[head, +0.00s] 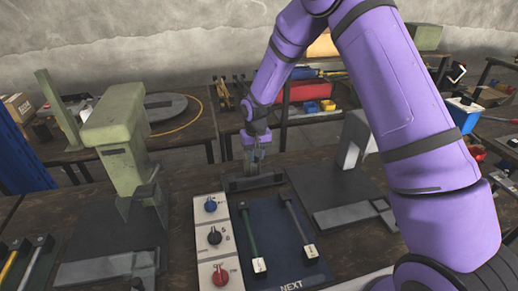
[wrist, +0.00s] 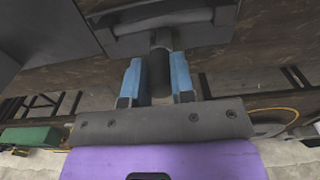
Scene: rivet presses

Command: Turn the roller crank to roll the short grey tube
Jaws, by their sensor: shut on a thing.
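The roller (head: 254,182) is a low dark block at the back of the blue mat, and it also shows at the top of the wrist view (wrist: 160,30). Its crank has a dark round handle (wrist: 159,74). My gripper (head: 255,158) is above the roller in the head view. In the wrist view its two blue fingers (wrist: 156,78) are closed on either side of the crank handle. A grey bar lies along the roller there; I cannot tell if it is the short grey tube or a roller part.
A blue mat (head: 264,254) marked NEXT holds a green rod (head: 249,238) and a grey rod (head: 297,222). A panel with blue, black and red knobs (head: 214,242) is at its left. A green press (head: 128,150) stands left, a grey press (head: 354,150) right.

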